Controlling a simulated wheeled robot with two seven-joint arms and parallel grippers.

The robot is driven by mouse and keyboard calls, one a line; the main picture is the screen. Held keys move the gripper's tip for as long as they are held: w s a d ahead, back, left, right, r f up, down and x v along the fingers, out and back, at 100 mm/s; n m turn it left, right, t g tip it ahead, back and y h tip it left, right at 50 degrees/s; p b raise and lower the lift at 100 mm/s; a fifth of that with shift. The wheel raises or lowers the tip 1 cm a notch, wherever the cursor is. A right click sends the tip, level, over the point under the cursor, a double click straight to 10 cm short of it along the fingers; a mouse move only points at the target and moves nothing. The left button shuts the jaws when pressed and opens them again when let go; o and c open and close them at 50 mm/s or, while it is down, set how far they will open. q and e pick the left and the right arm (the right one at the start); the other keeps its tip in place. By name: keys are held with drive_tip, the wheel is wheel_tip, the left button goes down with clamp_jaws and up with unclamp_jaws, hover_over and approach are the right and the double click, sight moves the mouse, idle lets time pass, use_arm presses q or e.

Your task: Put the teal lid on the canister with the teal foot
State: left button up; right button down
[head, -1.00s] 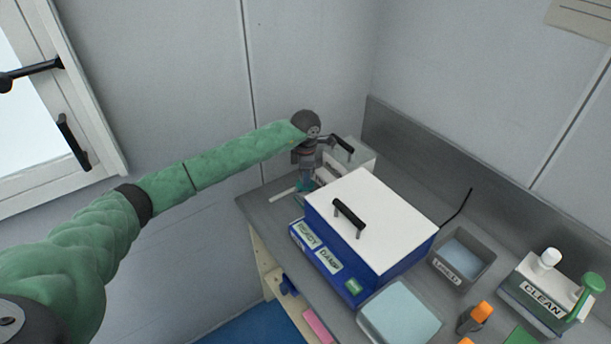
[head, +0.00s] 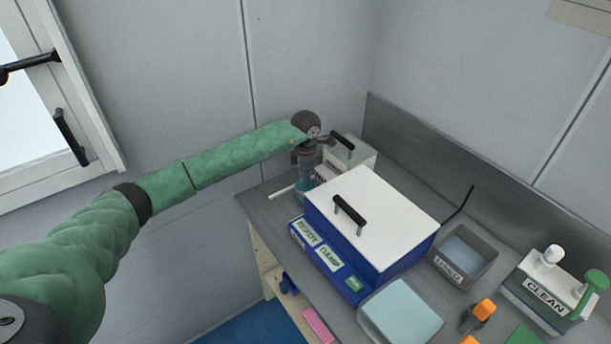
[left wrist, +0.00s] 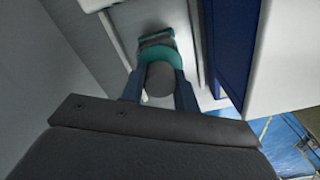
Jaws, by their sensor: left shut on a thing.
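My left gripper (head: 305,180) points down at the back left corner of the bench, beside the white box with a black handle. In the left wrist view its two fingers (left wrist: 158,88) are shut on the grey round knob of the teal lid (left wrist: 157,54). The lid's teal rim shows just beyond the knob. A darker teal band (left wrist: 154,38) shows past the rim; I cannot tell whether it belongs to the canister with the teal foot. In the head view the gripper mostly hides the canister, and I cannot tell whether the lid touches it. My right gripper is out of view.
A large blue box with a white lid (head: 380,215) stands close to the right of the gripper. The smaller white box (head: 362,160) is behind it.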

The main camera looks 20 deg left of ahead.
use_arm(q)
drive_tip(key=shift+f, duration=0.35)
idle(0.3)
drive_tip(key=o, duration=1.1)
drive_tip(key=shift+c, duration=0.2)
drive_tip(key=shift+r, duration=0.1)
